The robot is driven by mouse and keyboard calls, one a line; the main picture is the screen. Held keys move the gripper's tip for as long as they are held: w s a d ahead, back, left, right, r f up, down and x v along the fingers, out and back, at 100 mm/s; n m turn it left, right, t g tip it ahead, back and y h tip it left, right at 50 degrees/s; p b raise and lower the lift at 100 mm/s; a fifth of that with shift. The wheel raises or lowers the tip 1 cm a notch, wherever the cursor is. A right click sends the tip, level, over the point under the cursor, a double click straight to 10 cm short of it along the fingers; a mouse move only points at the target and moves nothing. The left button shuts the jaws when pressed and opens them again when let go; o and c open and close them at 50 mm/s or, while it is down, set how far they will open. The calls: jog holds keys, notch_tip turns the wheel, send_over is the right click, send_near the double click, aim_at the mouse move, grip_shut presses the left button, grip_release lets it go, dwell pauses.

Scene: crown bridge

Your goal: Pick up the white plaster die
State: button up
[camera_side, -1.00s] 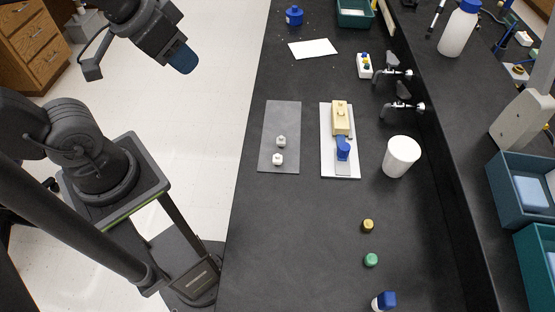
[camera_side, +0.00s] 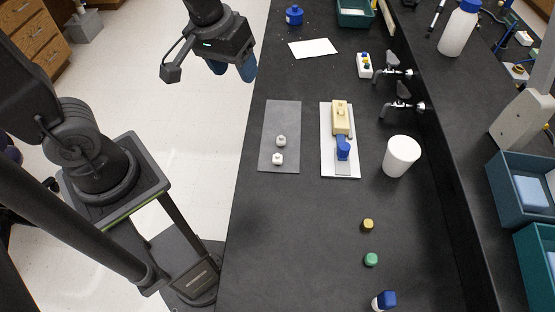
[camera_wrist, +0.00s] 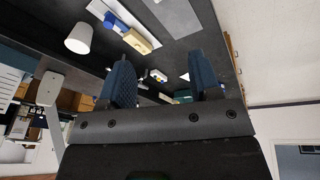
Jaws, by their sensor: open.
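Two small white pieces sit on a flat grey plate (camera_side: 283,114) on the black bench: one farther back (camera_side: 281,141) and one nearer the front (camera_side: 277,159). I cannot tell which of them is the white plaster die. My gripper (camera_side: 236,72) is high over the floor, left of the bench's edge and behind the plate. Its two blue fingers are apart with nothing between them. In the wrist view the open fingers (camera_wrist: 165,84) show, and the grey plate (camera_wrist: 175,14) is at the top, partly cut off; the white pieces are not seen there.
Right of the plate is a white board (camera_side: 350,169) with a tan block (camera_side: 341,116) and a blue piece (camera_side: 343,149). A white cup (camera_side: 401,157) stands farther right. Yellow (camera_side: 368,225) and green (camera_side: 371,259) caps lie in front. Clamps (camera_side: 405,105) stand at the right wall.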

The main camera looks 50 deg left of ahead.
jog(key=w+d+f+n+g, duration=0.25)
jog(key=w+f, duration=0.25)
jog(key=f, duration=0.3)
jog(key=n, duration=0.3)
send_over(278, 155)
notch_tip(278, 155, down, 6)
jog(key=shift+g, duration=0.35)
jog(key=f, duration=1.4)
jog(key=shift+w+a+f, duration=0.15)
jog(key=shift+w+a, duration=0.05)
jog(key=shift+a, duration=0.1)
jog(key=c, duration=1)
